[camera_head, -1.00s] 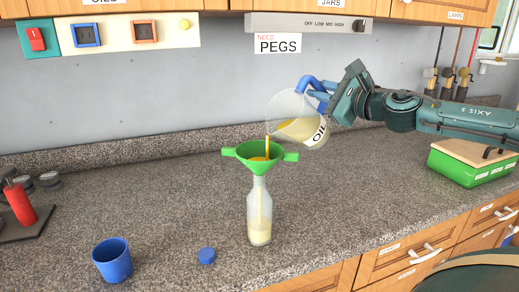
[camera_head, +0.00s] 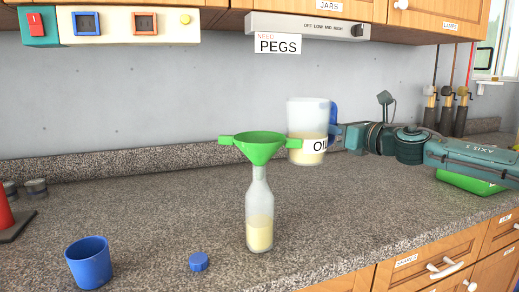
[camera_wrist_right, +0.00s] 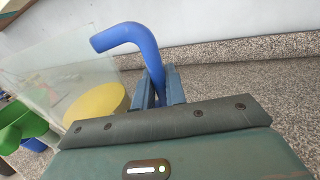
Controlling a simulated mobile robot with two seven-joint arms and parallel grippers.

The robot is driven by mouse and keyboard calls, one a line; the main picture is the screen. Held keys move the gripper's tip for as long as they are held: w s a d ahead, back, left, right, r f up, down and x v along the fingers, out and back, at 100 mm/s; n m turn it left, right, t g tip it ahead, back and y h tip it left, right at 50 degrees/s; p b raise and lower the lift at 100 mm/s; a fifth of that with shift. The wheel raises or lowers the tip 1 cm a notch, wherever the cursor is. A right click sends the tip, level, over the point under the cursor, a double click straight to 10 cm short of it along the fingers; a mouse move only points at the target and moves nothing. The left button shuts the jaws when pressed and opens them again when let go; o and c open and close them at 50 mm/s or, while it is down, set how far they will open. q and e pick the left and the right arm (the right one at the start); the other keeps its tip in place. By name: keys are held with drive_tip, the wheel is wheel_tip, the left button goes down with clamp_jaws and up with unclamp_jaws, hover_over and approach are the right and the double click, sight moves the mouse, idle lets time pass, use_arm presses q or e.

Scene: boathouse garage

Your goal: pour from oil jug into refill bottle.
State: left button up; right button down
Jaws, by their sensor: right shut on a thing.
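The oil jug (camera_head: 307,130) is upright, clear, with an OIL label and pale yellow liquid in its lower half. My right gripper (camera_head: 338,137) is shut on its blue handle, and in the right wrist view the blue handle (camera_wrist_right: 150,60) sits between the fingers (camera_wrist_right: 160,88). The jug is just behind and right of the green funnel (camera_head: 260,147). The funnel sits in the neck of the refill bottle (camera_head: 259,215), which stands upright on the counter with pale yellow liquid in its lower part. No stream shows. My left gripper is not in view.
A blue cup (camera_head: 88,264) and a blue cap (camera_head: 199,262) are on the counter (camera_head: 150,215) left of the bottle. A green box (camera_head: 470,183) is at the right, partly behind my arm. A red object (camera_head: 6,212) stands at the left edge.

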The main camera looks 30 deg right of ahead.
sight(335, 116)
drive_tip(key=shift+r, duration=0.15)
wheel_tip(335, 116, up, 3)
drive_tip(key=p, duration=0.2)
drive_tip(key=shift+p, duration=0.35)
